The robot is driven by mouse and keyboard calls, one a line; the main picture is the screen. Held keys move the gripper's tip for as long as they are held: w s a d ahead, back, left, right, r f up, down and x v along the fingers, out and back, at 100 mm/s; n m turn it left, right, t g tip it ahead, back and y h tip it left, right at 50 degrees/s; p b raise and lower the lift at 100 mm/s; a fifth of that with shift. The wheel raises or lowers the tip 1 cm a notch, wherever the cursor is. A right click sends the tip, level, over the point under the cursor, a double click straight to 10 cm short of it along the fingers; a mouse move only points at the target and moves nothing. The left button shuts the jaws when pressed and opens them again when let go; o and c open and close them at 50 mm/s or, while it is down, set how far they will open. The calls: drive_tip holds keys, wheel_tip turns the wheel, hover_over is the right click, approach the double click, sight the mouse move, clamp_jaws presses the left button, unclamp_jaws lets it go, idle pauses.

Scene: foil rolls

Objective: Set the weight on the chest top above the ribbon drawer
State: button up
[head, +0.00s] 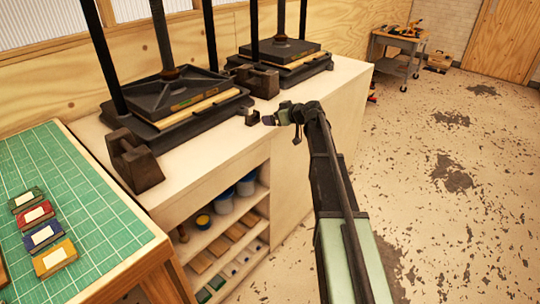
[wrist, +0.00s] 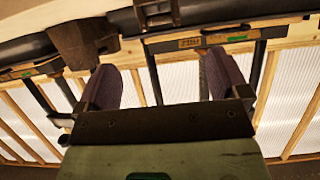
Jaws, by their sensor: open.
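A dark brown block with a raised top (head: 135,162) stands on the pale counter (head: 205,158) at the front left. A similar dark block (head: 257,80) stands between the two presses and shows in the wrist view (wrist: 80,42). I cannot tell which one is the weight. No drawer marked for ribbon can be made out. My gripper (head: 268,120) is above the counter's front edge, apart from both blocks. In the wrist view its two purple-grey fingers (wrist: 163,80) are wide apart with nothing between them.
Two black presses stand on the counter, one near (head: 180,90) and one far (head: 285,55). Open shelves (head: 225,225) hold tubs and bars. A green mat (head: 75,190) bears several coloured boxes.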

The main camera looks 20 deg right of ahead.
drive_tip(key=s+a+f+m+g, duration=0.1)
drive_tip(key=s+a+f+g, duration=0.2)
drive_tip(key=s+a, duration=0.4)
drive_tip(key=s+a+f+g, duration=0.2)
drive_tip(key=s+a+f, duration=0.1)
drive_tip(key=s+a, duration=0.4)
drive_tip(key=s+a+f+m+g+h, duration=0.1)
drive_tip(key=s+f+m+g+h, duration=0.1)
drive_tip(key=s, duration=1.1)
drive_tip(key=s+a+f+m+g+h, duration=0.2)
drive_tip(key=s+m+g+h, duration=0.1)
drive_tip(key=s, duration=0.9)
drive_tip(key=shift+s+f+g+h, duration=0.25)
drive_tip(key=shift+s+g+h, duration=0.15)
drive_tip(key=shift+g+h, duration=0.4)
drive_tip(key=shift+o, duration=0.2)
drive_tip(key=shift+s+d, duration=0.1)
drive_tip(key=shift+s, duration=0.1)
drive_tip(key=shift+o, duration=0.3)
drive_tip(key=shift+w, duration=0.15)
